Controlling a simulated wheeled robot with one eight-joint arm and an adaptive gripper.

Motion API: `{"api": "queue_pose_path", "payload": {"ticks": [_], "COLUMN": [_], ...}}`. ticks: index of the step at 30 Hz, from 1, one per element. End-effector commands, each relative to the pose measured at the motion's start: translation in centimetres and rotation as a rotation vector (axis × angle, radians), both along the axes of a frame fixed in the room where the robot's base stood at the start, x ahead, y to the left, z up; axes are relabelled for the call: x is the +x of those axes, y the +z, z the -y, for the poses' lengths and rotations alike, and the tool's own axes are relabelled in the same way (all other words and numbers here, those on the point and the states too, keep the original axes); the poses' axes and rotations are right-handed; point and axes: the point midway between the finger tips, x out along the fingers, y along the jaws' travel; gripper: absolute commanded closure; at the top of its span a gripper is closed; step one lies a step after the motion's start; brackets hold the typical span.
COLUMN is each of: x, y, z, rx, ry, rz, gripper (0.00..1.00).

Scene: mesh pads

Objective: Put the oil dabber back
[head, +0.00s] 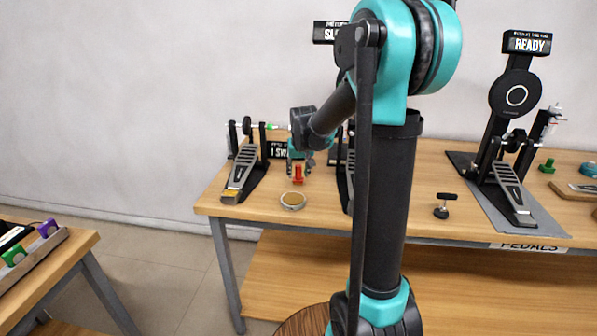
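My gripper (299,170) points down over the left part of the pedal table, in the head view. A small red object (298,174), which may be the oil dabber, is upright between or just below my fingertips. It is too small to tell whether the fingers touch it, or whether it rests on the table. A shallow round dish (293,200) with a pale rim and tan inside sits on the table just in front of it.
A pedal (241,172) stands left of my gripper, and another is partly hidden behind my arm. A black sign is behind. A small black-topped item (442,208) and a pedal on a grey pad (509,185) are right. A second table (77,243) is at lower left.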

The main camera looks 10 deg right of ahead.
Motion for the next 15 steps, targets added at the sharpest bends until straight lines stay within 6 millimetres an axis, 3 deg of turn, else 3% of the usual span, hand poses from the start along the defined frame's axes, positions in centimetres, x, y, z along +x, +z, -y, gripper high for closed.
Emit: {"api": "queue_pose_path", "payload": {"ticks": [8,15], "x": [0.0,-1.4], "y": [0.4,3.5], "z": [0.0,0.0], "rx": [0.000,0.000], "ry": [0.000,0.000], "rz": [0.000,0.000], "gripper": [0.60,0.60]}}
